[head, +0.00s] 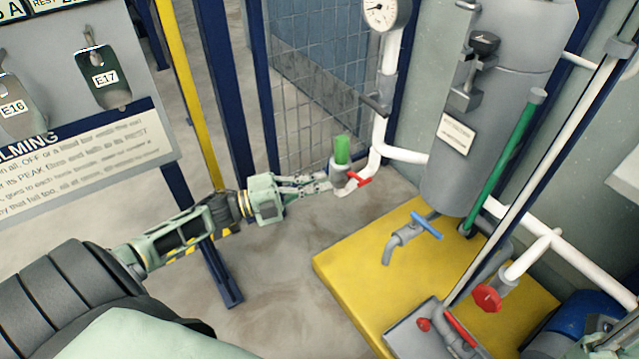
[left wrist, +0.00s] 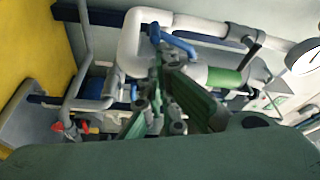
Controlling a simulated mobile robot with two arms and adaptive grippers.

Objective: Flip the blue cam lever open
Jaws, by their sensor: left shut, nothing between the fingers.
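A blue lever (left wrist: 178,43) shows in the left wrist view, curved beside the white pipe elbow and close to the green-capped coupling. In the head view I cannot make out this lever. The coupling with its green cap (head: 342,150) stands by the mesh fence there, with a red lever (head: 358,180) on its right side. My left gripper (head: 326,185) reaches in from the left, shut and empty, just left of the coupling. In the left wrist view its fingertips (left wrist: 168,58) are by the blue lever; I cannot tell whether they touch. My right gripper is out of view.
A tap with a blue handle (head: 427,225) stands above the yellow plinth (head: 350,262). A grey tank (head: 480,150), white pipes and a red valve wheel (head: 487,298) fill the right. The mesh fence (head: 310,90) is behind the coupling. The floor in front is clear.

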